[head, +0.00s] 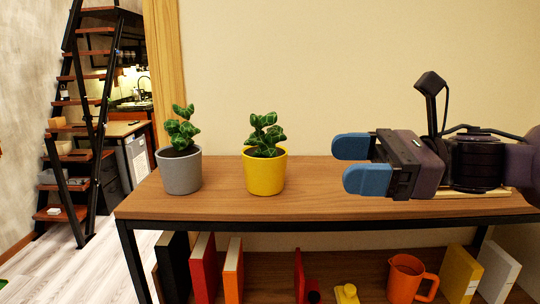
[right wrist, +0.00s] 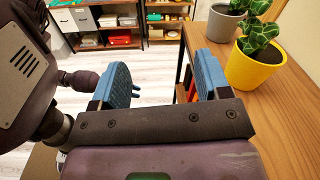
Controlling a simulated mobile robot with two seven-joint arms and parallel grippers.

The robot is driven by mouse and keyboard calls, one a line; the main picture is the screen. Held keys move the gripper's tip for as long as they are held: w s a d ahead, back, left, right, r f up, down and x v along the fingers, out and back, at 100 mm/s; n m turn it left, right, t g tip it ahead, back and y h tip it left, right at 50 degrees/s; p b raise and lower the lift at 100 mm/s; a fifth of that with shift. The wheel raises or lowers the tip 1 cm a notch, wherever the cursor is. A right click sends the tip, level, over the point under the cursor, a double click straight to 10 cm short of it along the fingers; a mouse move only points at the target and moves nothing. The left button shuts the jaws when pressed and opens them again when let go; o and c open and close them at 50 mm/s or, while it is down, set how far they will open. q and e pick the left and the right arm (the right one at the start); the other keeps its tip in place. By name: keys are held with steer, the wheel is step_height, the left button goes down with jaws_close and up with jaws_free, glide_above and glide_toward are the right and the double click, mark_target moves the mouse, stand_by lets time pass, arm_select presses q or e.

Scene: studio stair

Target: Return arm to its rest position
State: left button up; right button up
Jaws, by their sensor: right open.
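My right gripper (head: 352,164) reaches in from the right above the wooden shelf top (head: 320,205). Its two blue fingers are apart with nothing between them; they also show in the right wrist view (right wrist: 160,78). A yellow pot (head: 264,173) with a green plant stands left of the fingers, clear of them. A grey pot (head: 181,172) with a similar plant stands farther left. In the right wrist view, part of my other arm shows at the left; its gripper is mostly hidden behind a right finger, and I cannot tell its state.
Below the top, a lower shelf holds several upright books, an orange mug (head: 406,279) and a small yellow object (head: 347,293). A steep stair (head: 85,110) and a kitchen counter are at the far left. The shelf top in front of the fingers is clear up to the yellow pot.

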steer(key=w+a+f+m+t+h, duration=0.1)
steer(key=a+f+m+t+h, duration=0.3)
steer(key=f+m, duration=0.7)
steer(key=w+a+f+m+t, duration=0.1)
steer(key=a+f+m+t, duration=0.1)
steer(key=f+m+t, duration=0.8)
steer(key=s+d+f+m+g+h, duration=0.2)
steer(key=s+d+f+m+h, duration=0.2)
steer(key=d+f+m+h, duration=0.55)
steer(key=s+d+f+m+g+h, duration=0.2)
steer(key=s+d+f+m+g, duration=0.25)
steer(key=m, duration=1.05)
steer(key=s+d+f+m+g+h, duration=0.2)
steer(key=s+d+f+m, duration=0.25)
steer(key=s, duration=0.25)
steer(key=s+d+f+m+g+h, duration=0.1)
steer(key=s+d+f+m+g, duration=0.1)
steer(key=s+d+f+m, duration=0.3)
steer(key=w+f+t, duration=0.5)
steer(key=f+t, duration=0.2)
steer(key=f, duration=0.4)
steer(key=shift+w+a, duration=0.25)
steer(key=shift+a, duration=0.1)
